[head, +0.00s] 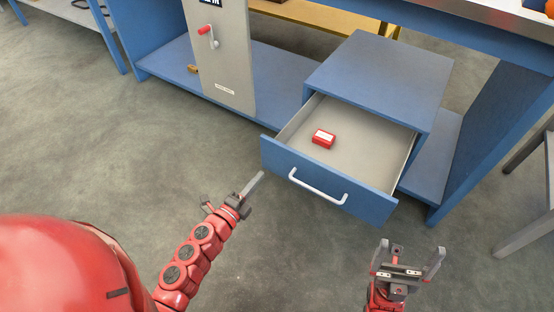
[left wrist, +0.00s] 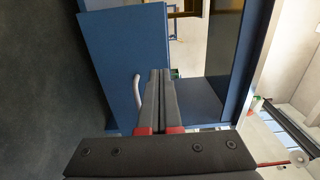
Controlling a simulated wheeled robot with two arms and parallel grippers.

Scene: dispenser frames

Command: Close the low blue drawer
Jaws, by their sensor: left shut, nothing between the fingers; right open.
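The low blue drawer (head: 270,150) is pulled out of its blue cabinet (head: 385,75), with a pale interior and a white bar handle (head: 318,187) on its front. A small red box with a white label (head: 323,139) lies in it. My left gripper (head: 254,185) is shut and empty, apart from the drawer front, just off its left end. In the left wrist view its closed fingers (left wrist: 160,75) appear over the blue drawer front (left wrist: 115,55), with the handle (left wrist: 138,91) beside them. My right gripper (head: 408,262) is open and empty, below and right of the drawer front.
A grey panel (head: 222,60) with a red-handled lever (head: 207,31) stands left of the cabinet, over a blue low shelf (head: 275,75). A grey stool or table leg (head: 525,235) is at the right edge. The floor (head: 110,150) before the drawer is clear.

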